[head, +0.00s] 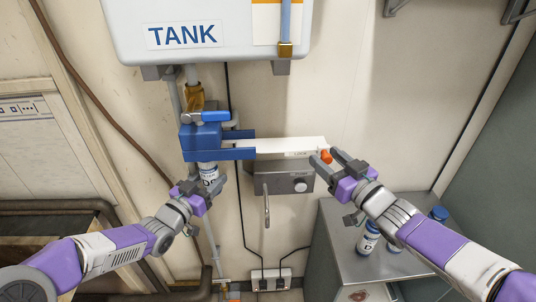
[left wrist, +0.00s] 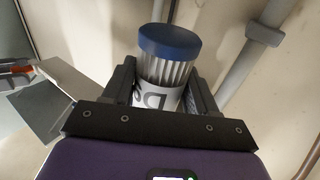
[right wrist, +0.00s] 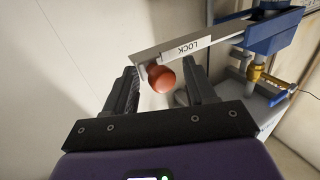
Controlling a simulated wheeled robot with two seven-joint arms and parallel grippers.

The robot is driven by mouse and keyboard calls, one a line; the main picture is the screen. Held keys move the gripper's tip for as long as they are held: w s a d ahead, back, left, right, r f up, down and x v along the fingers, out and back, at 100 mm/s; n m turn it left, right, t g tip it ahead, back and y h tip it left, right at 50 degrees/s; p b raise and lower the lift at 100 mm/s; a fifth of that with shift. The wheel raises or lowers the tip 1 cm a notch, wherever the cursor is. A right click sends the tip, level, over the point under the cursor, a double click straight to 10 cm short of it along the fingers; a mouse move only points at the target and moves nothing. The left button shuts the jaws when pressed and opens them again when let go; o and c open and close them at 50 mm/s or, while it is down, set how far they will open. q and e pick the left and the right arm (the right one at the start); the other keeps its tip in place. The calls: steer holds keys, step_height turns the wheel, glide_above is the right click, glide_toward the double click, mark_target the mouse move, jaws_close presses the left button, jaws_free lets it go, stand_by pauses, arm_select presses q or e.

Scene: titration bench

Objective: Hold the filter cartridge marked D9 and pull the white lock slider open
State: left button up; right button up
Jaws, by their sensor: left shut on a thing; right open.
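The filter cartridge (head: 208,171) hangs under the blue housing (head: 201,142) below the tank. In the left wrist view the cartridge (left wrist: 167,68) has a blue cap, white ribs and a label whose "D" shows; the rest is partly hidden. My left gripper (head: 208,184) is shut on it. The white lock slider (head: 290,146), marked LOCK, sticks out to the right from the housing and ends in an orange knob (head: 326,156). My right gripper (head: 345,165) is open at the knob. In the right wrist view the knob (right wrist: 161,79) lies between its open fingers (right wrist: 166,92).
The white tank (head: 208,28) hangs above. A grey box with a lever (head: 288,184) is on the wall below the slider. Several blue-capped cartridges (head: 368,238) stand on a grey cabinet (head: 340,215) at the right. A brown-edged bench is at the lower left.

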steer(key=s, duration=0.9)
stand_by(0.4)
arm_select(q)
steer(key=shift+f, duration=0.1)
arm_select(e)
steer(key=shift+f, duration=0.15)
arm_select(q)
steer(key=shift+f+b, duration=2.15)
steer(key=shift+b, duration=0.05)
arm_select(e)
steer(key=shift+f, duration=2.05)
arm_select(q)
steer(key=shift+s, duration=0.15)
steer(key=s+b, duration=0.2)
steer(key=s, duration=1)
steer(key=shift+s, duration=0.4)
arm_select(e)
steer(key=shift+f, duration=0.9)
